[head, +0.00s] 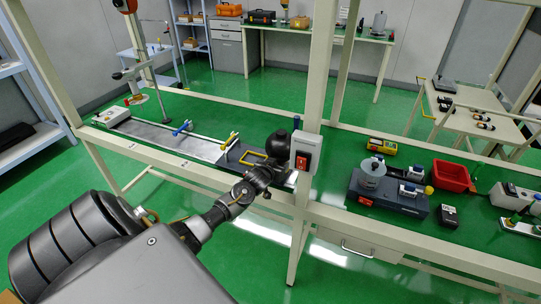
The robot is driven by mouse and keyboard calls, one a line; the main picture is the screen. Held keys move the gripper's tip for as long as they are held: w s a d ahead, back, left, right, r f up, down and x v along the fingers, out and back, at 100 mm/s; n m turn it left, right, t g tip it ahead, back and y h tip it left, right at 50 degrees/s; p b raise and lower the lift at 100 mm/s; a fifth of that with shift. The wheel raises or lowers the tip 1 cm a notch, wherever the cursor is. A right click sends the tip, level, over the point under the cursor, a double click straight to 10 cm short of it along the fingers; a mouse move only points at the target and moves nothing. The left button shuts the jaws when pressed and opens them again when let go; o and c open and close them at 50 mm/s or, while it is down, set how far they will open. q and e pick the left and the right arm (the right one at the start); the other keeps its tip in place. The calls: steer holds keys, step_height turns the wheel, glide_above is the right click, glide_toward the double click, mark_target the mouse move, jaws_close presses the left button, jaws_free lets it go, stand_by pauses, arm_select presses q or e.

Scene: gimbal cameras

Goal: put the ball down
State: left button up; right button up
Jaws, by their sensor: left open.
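A dark round ball (278,142) shows near the middle of the head view, just left of the switch box on the frame post. My left gripper (264,172) reaches in from the lower left and is open, with its tip just below the ball in the picture. The dark gripper and the dark ball nearly merge, so I cannot tell whether they touch. What supports the ball is hidden. My right gripper is not in view.
A white switch box (304,151) with a red switch sits on the post close right of the gripper. A metal track (165,136) with blue and yellow clamps lies left on the green bench. A dark instrument (388,193) and red bin (451,176) stand right.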

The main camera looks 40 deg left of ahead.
arm_select(q)
steer(key=v, duration=1)
steer(key=shift+s, duration=0.2)
